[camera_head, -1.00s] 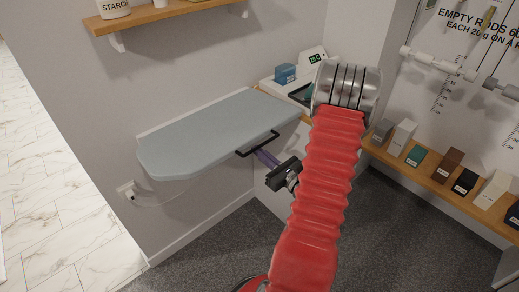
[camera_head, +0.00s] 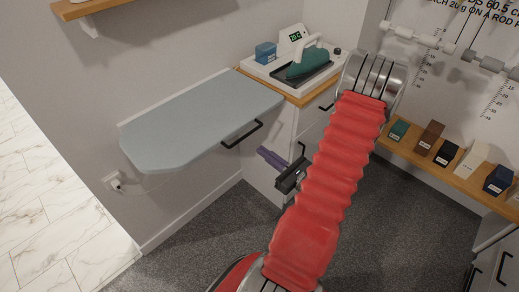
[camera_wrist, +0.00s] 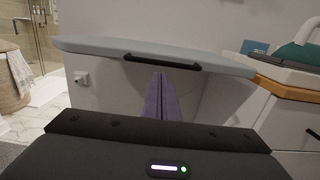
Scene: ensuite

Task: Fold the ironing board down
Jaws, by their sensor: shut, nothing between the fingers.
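The ironing board (camera_head: 200,118) is a pale grey-blue panel standing out level from the wall. It has a black bar handle (camera_head: 242,134) on its front edge. In the wrist view the board (camera_wrist: 220,64) is seen almost edge-on, with its handle (camera_wrist: 162,60) near the middle. My gripper (camera_head: 262,152) has purple fingers held together, with nothing between them. It is below and to the right of the handle, apart from it. In the wrist view my fingers (camera_wrist: 161,82) point forward, with their tips just under the handle in the picture.
A cabinet with a wooden top (camera_head: 310,93) stands right of the board, carrying a green iron (camera_head: 308,62) on a tray and a blue box (camera_head: 265,52). A wall socket (camera_head: 114,180) with a cord sits below the board. A shelf of small boxes is at right. Dark carpet lies below.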

